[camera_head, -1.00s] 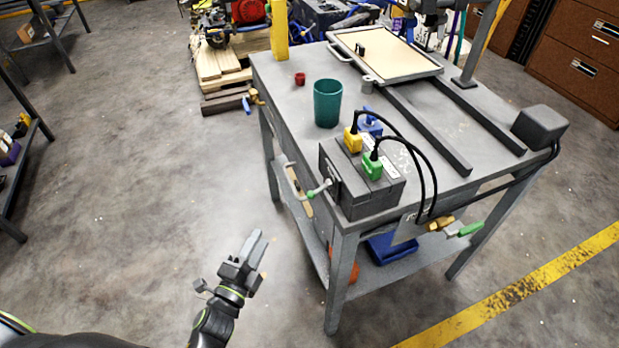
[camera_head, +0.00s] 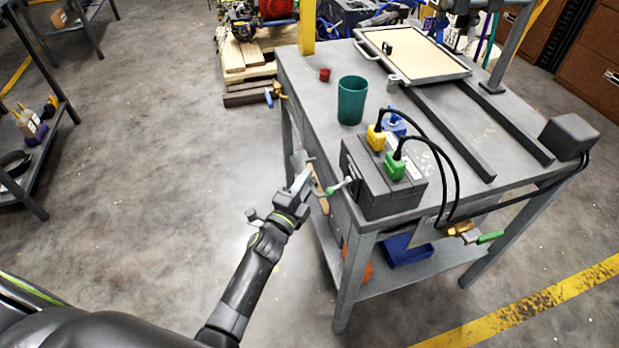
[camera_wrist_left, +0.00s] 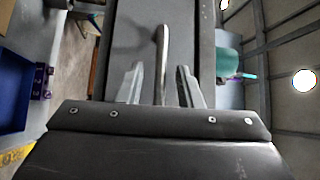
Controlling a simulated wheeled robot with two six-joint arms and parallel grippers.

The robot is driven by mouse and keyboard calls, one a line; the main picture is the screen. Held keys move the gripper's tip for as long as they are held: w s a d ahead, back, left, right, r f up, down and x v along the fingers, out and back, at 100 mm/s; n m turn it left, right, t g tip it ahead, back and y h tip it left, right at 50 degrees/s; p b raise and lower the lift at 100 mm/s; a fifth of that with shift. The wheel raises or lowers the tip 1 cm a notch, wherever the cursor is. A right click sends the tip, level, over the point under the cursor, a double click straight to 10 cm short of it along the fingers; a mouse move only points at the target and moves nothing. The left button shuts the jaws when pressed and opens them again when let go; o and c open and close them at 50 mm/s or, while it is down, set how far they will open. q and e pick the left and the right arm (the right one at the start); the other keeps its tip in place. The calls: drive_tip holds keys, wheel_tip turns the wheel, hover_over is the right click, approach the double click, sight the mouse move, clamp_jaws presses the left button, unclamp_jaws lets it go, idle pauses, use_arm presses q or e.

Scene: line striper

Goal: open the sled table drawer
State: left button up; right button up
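The sled table (camera_head: 440,165) is a grey metal workbench at the right in the head view. Its drawer is under the tabletop on the left-facing side; the grey drawer front (camera_wrist_left: 185,45) fills the middle of the wrist view. The drawer looks shut. My left gripper (camera_head: 302,180) is at the drawer's handle and mostly hides it in the head view. In the left wrist view the bar handle (camera_wrist_left: 161,60) stands between my two spread fingers (camera_wrist_left: 158,85), with a gap on each side. My right gripper is not in view.
A dark box (camera_head: 385,180) with yellow and green plugs sits at the table's near corner, with a green-tipped lever beside my gripper. A teal cup (camera_head: 351,100) and a red cup (camera_head: 325,75) stand on top. The floor (camera_head: 180,150) left of the table is clear.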

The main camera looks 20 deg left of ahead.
use_arm(q)
drive_tip(key=shift+x, duration=1.1)
clamp_jaws()
